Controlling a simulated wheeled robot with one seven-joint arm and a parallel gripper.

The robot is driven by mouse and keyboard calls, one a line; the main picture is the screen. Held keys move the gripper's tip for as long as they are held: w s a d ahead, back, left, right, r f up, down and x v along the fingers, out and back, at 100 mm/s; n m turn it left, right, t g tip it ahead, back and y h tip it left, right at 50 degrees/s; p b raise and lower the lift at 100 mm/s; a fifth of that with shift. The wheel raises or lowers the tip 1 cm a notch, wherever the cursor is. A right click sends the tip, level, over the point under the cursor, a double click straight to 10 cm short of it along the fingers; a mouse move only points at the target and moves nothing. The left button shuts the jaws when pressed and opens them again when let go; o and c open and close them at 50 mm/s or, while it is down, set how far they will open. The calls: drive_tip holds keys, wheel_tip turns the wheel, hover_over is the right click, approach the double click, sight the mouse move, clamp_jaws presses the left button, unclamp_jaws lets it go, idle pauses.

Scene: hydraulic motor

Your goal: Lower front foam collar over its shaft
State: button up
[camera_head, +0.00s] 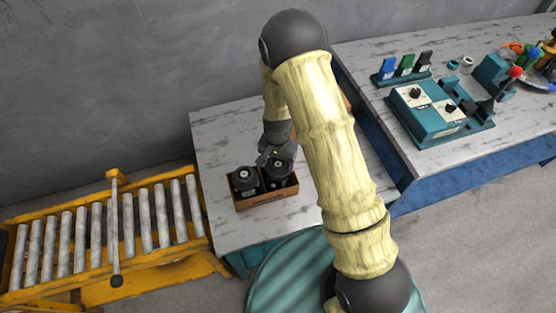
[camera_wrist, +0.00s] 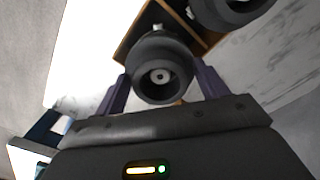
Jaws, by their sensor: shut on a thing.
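In the head view a brown box (camera_head: 268,198) on the marble-topped table holds two dark motor units side by side. The left unit (camera_head: 244,179) is uncovered by the arm; the right unit (camera_head: 279,172) lies under my gripper (camera_head: 272,156). In the wrist view my gripper (camera_wrist: 161,85) is shut on a dark round foam collar (camera_wrist: 160,55), with a finger on each side. A pale disc with a dark centre, apparently a shaft end (camera_wrist: 159,76), shows inside the ring. How far down the collar sits cannot be told. Another dark collar (camera_wrist: 235,8) shows at the upper right.
A yellow roller conveyor (camera_head: 105,225) stands left of the table. At right, a second bench carries a teal fixture (camera_head: 430,115), coloured blocks (camera_head: 404,66) and a red-knobbed lever (camera_head: 515,72). The small table (camera_head: 222,130) has bare room behind the box.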

drive_tip(key=shift+f+b, duration=0.45)
drive_tip(key=shift+f, duration=0.35)
drive_tip(key=shift+s+r, duration=0.1)
drive_tip(key=o, duration=1)
drive_tip(key=shift+o, duration=0.3)
drive_tip(key=shift+r+p, duration=2.8)
drive_tip(key=shift+r, duration=0.65)
